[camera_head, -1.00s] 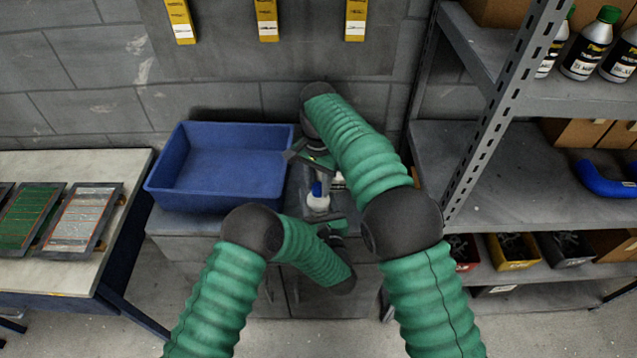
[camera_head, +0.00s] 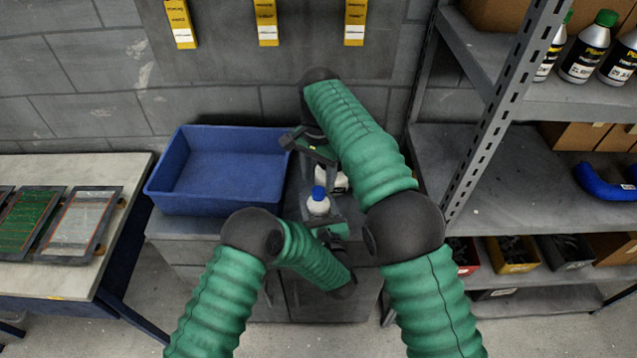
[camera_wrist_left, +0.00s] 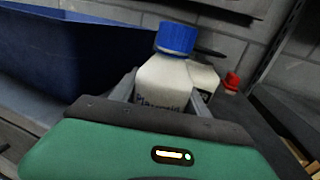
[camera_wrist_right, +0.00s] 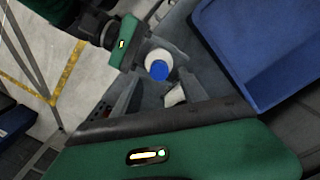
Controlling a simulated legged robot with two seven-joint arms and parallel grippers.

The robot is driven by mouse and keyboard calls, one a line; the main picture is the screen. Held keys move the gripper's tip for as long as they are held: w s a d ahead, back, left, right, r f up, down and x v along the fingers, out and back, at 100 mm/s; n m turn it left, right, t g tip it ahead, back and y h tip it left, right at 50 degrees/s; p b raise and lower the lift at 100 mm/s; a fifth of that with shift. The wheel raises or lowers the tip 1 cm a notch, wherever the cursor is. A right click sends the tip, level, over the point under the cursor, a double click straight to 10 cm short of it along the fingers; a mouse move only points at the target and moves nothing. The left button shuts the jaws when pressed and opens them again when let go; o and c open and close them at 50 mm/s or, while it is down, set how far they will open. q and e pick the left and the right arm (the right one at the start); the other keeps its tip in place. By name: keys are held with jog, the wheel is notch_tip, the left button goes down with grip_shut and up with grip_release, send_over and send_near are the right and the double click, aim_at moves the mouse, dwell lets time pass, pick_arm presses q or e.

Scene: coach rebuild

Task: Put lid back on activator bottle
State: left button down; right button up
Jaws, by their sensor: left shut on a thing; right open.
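The activator bottle (camera_head: 318,207) is white and stands upright on the grey cabinet top. Its blue lid (camera_head: 318,192) sits on the bottle's top; whether it is screwed tight I cannot tell. The lid (camera_wrist_left: 176,38) and the labelled bottle body (camera_wrist_left: 162,82) also show in the left wrist view. My left gripper (camera_wrist_left: 163,98) is shut around the bottle body from the front. My right gripper (camera_head: 295,142) is open and empty, above and behind the bottle. In the right wrist view, the lid (camera_wrist_right: 159,70) is apart from the right fingers.
A second white bottle (camera_wrist_left: 204,78) stands just behind the held one, and a red-topped item (camera_wrist_left: 232,82) is farther back. A blue bin (camera_head: 220,200) is left of the bottle. A metal shelf (camera_head: 490,130) stands at the right, a workbench (camera_head: 70,272) at the left.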

aim_at(318, 190)
jog(key=shift+r, duration=0.15)
jog(key=shift+c, duration=0.4)
jog(key=n, duration=0.3)
jog(key=shift+r, duration=0.3)
jog(key=n, duration=0.2)
jog(key=r+n, duration=0.1)
jog(key=n, duration=0.2)
jog(key=shift+w+a+r, duration=0.1)
jog(key=n, duration=0.3)
jog(key=shift+r, duration=0.3)
jog(key=n, duration=0.2)
jog(key=r+n, duration=0.1)
jog(key=n, duration=0.2)
notch_tip(318, 190, down, 8)
